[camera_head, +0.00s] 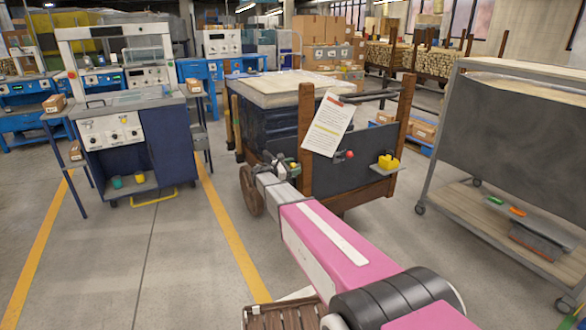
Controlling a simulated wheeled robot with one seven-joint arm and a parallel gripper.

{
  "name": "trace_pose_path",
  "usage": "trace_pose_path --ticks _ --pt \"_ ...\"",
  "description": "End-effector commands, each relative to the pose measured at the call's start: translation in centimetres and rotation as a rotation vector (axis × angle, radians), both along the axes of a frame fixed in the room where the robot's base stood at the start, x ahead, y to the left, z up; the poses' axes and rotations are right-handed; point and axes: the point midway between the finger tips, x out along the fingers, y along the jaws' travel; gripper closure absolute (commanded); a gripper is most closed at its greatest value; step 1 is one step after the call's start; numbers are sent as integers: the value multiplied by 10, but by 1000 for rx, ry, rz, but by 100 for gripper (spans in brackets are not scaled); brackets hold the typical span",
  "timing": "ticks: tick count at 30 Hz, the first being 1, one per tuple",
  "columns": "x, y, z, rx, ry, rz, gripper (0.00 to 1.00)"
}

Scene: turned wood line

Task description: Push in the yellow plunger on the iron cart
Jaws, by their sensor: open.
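The iron cart (330,185) stands in the middle, a dark metal body between brown wooden posts. A yellow piece (388,162), which looks like the plunger, sits on a small grey ledge at the right of the cart's near face. A red knob (350,154) sticks out to its left. My gripper (280,167) is at the end of my outstretched pink arm, by the cart's left front post. It is open, well left of the yellow piece and apart from it. Its fingers are small and hard to make out, and I see nothing held.
A paper sheet (329,124) hangs on the cart's front post. A grey shelf cart (450,190) stands at right, with clear floor between. A blue-grey machine bench (135,150) stands at left. A wooden slatted crate (280,316) is at the bottom edge.

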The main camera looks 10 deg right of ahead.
Motion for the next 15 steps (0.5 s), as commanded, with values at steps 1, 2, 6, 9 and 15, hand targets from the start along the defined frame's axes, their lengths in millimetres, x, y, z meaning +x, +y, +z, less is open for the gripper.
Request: trace_pose_path --ticks 1,2,6,9,15 --pt "-1 2 0 0 0 0 37" --pt "-1 3 0 0 0 1 37" --pt "-6 18 0 0 0 2 37" --pt "-12 35 0 -1 0 3 37" --pt "-23 71 0 0 0 2 37"
